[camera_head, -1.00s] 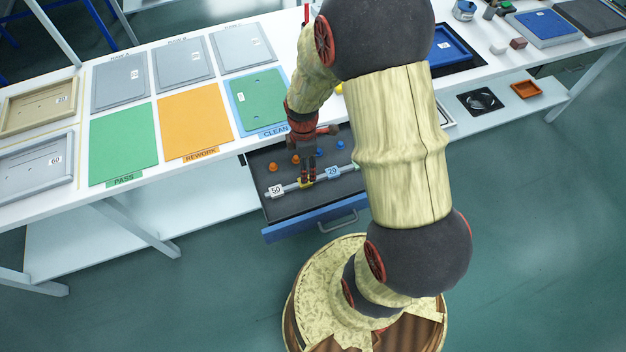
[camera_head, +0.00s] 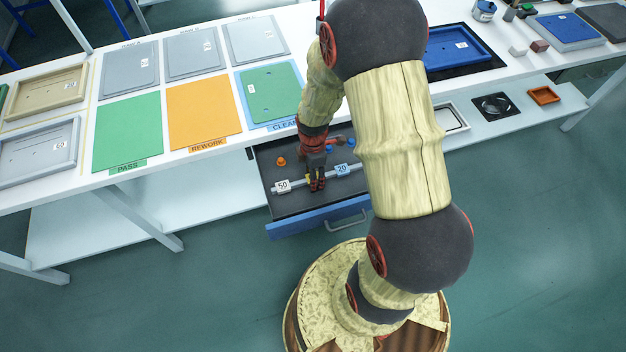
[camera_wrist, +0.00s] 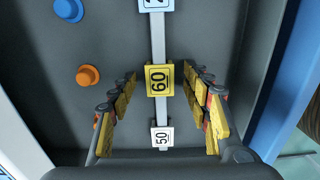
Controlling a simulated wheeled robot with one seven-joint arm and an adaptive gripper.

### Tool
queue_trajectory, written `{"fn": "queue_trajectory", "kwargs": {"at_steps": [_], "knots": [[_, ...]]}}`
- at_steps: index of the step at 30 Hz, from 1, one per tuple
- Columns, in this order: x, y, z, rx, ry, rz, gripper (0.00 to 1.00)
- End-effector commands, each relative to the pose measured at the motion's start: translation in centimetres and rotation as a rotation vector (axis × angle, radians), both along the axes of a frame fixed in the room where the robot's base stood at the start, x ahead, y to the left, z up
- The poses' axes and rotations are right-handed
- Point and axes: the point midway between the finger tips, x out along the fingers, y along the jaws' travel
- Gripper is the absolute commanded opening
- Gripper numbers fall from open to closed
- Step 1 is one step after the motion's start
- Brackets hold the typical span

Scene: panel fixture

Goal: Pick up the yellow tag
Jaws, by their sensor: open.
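The yellow tag (camera_wrist: 160,80), marked 60, sits on a grey bar (camera_wrist: 158,42) inside the open drawer. In the wrist view it lies between the two open fingers of my gripper (camera_wrist: 162,115), with a gap on each side. It is between a white tag marked 50 (camera_wrist: 162,138) and a light blue tag (camera_wrist: 155,5). In the head view my gripper (camera_head: 317,184) points down into the drawer over the bar and mostly hides the yellow tag.
Blue and orange knobs stand in the drawer, including a blue one (camera_wrist: 68,9) and an orange one (camera_wrist: 88,76). The drawer's blue front (camera_head: 318,218) and side walls enclose the bar. The tabletop with coloured mats (camera_head: 204,115) is above and behind the drawer.

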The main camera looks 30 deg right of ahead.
Motion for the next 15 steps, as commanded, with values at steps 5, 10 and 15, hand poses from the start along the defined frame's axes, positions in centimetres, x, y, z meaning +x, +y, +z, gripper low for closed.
{"fn": "queue_trajectory", "kwargs": {"at_steps": [5, 10, 15], "knots": [[0.05, -0.01, 0.17, 0.000, -0.001, 0.000, 0.47], [0.05, -0.01, 0.17, 0.000, -0.001, 0.000, 0.38], [0.04, -0.01, 0.17, 0.000, -0.001, 0.000, 0.28]]}}
